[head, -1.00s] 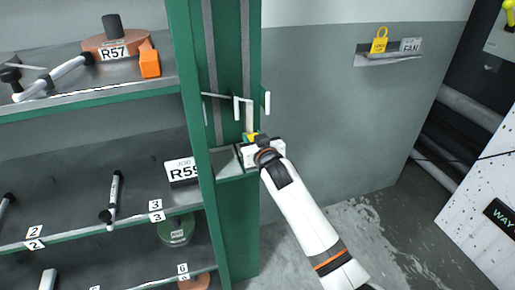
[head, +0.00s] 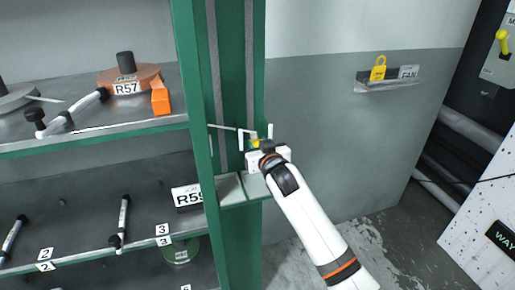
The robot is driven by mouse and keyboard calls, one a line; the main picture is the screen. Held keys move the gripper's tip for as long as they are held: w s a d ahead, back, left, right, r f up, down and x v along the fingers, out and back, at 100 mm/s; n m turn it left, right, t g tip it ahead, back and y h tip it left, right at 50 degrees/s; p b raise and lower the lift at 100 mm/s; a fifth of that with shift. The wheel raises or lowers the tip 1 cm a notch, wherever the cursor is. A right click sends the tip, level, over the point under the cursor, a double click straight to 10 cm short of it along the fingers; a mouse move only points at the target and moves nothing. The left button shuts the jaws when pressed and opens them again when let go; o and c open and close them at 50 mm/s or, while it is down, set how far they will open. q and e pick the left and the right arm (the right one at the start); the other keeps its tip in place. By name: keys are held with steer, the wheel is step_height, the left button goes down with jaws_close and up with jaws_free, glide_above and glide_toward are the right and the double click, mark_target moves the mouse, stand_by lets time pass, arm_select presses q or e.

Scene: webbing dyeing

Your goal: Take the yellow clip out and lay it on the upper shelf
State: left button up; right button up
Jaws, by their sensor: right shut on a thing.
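My left gripper is out of view.
The upper shelf holds a copper-coloured spool labelled R57 (head: 126,88), an orange block (head: 160,101) and a black-and-white marker-like rod (head: 75,112). The green post (head: 199,130) stands between gripper and shelf. A yellow padlock (head: 378,72) sits on a wall ledge at right.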

step_height(320, 180, up, 4)
steer(key=shift+f+p, duration=0.25)
steer(key=shift+p, duration=0.7)
steer(key=shift+r+p, duration=1.15)
steer(key=shift+r, duration=0.75)
steer(key=shift+s+d+f+p, duration=0.1)
steer(key=shift+s+f+p, duration=0.05)
steer(key=shift+s+p, duration=0.2)
steer(key=p+v, duration=0.2)
steer(key=v, duration=0.1)
steer(key=shift+s+f, duration=0.1)
steer(key=shift+f, duration=0.05)
steer(key=shift+s+d+f, duration=0.2)
steer(key=shift+s+f, duration=0.15)
steer(key=s+d+f, duration=0.1)
steer(key=s+f, duration=0.2)
steer(key=s, duration=0.2)
steer(key=shift+d+f, duration=0.3)
